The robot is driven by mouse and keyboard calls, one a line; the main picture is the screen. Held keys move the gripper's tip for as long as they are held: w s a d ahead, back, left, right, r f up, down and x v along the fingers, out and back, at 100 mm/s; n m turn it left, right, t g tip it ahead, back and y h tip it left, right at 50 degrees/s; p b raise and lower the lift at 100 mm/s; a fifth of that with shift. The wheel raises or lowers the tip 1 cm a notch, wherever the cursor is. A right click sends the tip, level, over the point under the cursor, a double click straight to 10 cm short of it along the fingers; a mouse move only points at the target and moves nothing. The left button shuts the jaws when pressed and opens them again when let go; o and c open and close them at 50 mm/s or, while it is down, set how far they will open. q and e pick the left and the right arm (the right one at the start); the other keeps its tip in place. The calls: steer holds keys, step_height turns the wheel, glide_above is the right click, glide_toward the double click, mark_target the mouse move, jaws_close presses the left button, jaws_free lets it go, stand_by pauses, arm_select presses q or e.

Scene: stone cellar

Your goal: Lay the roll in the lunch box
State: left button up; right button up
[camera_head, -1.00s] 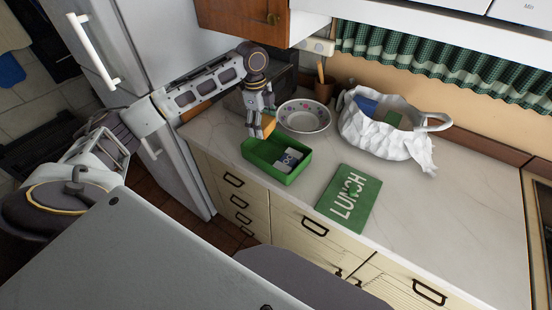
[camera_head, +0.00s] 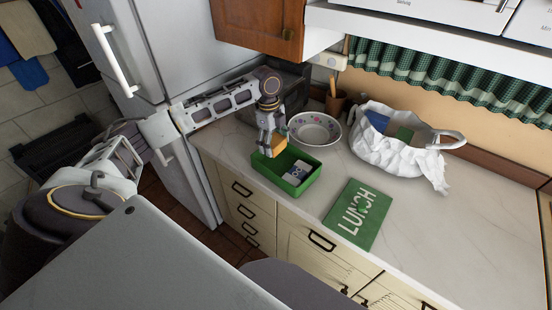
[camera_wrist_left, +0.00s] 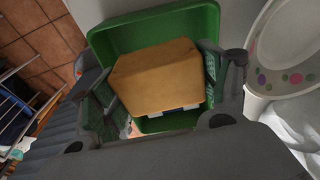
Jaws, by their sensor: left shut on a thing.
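The roll is a tan, bread-coloured block (camera_wrist_left: 158,75). It shows large between the fingers in the left wrist view, and a small part of it (camera_head: 280,140) shows in the head view. My left gripper (camera_head: 272,150) is shut on the roll and holds it over the left end of the lunch box. The lunch box is an open green tray (camera_head: 306,185), also in the left wrist view (camera_wrist_left: 207,22). A small white and dark packet (camera_head: 297,172) lies inside it. I cannot tell whether the roll touches the box. My right gripper is not in view.
The green lid marked LUNCH (camera_head: 358,213) lies on the counter to the right of the box. A patterned bowl (camera_head: 314,128) stands behind it. A crumpled white bag (camera_head: 400,150) stands at the back right. The right part of the counter (camera_head: 465,220) is clear.

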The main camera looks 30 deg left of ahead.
mark_target(275, 163)
arm_select(q)
steer(key=shift+f, duration=0.9)
steer(key=shift+f, duration=0.1)
steer(key=shift+f, duration=2.4)
steer(key=shift+f+p, duration=0.1)
steer(key=shift+p, duration=0.2)
steer(key=o, duration=0.8)
steer(key=r, duration=0.4)
steer(key=a+r, duration=0.1)
steer(key=r, duration=0.3)
steer(key=r+b, duration=0.1)
steer(key=r, duration=0.3)
steer(key=shift+a, duration=0.2)
